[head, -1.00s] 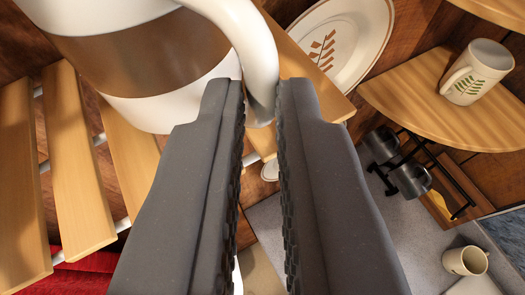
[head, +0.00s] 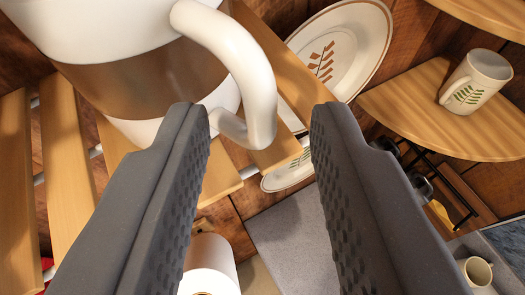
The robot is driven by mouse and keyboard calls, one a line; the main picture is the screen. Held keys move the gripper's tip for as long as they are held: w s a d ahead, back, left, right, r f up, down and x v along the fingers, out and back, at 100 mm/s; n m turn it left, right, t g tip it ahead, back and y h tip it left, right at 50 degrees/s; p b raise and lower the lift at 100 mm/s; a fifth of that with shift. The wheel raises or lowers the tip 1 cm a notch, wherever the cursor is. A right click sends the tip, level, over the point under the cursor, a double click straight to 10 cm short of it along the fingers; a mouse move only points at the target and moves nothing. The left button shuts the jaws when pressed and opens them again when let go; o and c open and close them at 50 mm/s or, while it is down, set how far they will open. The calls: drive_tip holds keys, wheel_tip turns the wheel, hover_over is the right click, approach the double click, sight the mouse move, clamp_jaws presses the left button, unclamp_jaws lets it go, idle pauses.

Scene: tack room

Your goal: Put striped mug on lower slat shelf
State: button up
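The striped mug (head: 150,75), white with a wide brown band, fills the upper left of the head view. It appears to stand on the wooden slat shelf (head: 62,150), though its base is partly hidden and contact is hard to see. Its white handle (head: 245,65) points toward my gripper. My gripper (head: 258,118) is open, with a wide gap between its dark ribbed fingers. The lower part of the handle lies near the left fingertip, at the gap; I cannot tell whether they touch. Nothing is clamped between the fingers.
A large plate with a brown leaf (head: 350,35) leans behind the slats, and another plate (head: 285,180) shows lower. A rounded wooden shelf (head: 400,105) at right holds a leaf-pattern mug (head: 475,82). Below are a white roll (head: 210,262), a grey surface (head: 300,240) and a cup (head: 477,272).

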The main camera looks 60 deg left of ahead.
drive_tip(key=b+v, duration=0.2)
drive_tip(key=v, duration=1)
drive_tip(key=shift+r, duration=0.1)
drive_tip(key=s+d+f+m+t+h, duration=0.2)
drive_tip(key=d+m+h, duration=0.1)
drive_tip(key=d, duration=0.5)
drive_tip(key=s+d+f+m+t+h, duration=0.2)
drive_tip(key=d+m+t+h, duration=0.1)
drive_tip(key=d, duration=0.6)
drive_tip(key=s+d+f+m+t+h, duration=0.1)
drive_tip(key=s+d+m+t+h, duration=0.1)
drive_tip(key=d+m+h, duration=0.3)
drive_tip(key=d+t, duration=0.1)
drive_tip(key=d, duration=0.2)
drive_tip(key=shift+s+d+f+h, duration=0.3)
drive_tip(key=shift+s+f, duration=0.1)
drive_tip(key=shift+b, duration=0.3)
wheel_tip(320, 180, down, 16)
drive_tip(key=b, duration=1.5)
drive_tip(key=shift+r, duration=0.2)
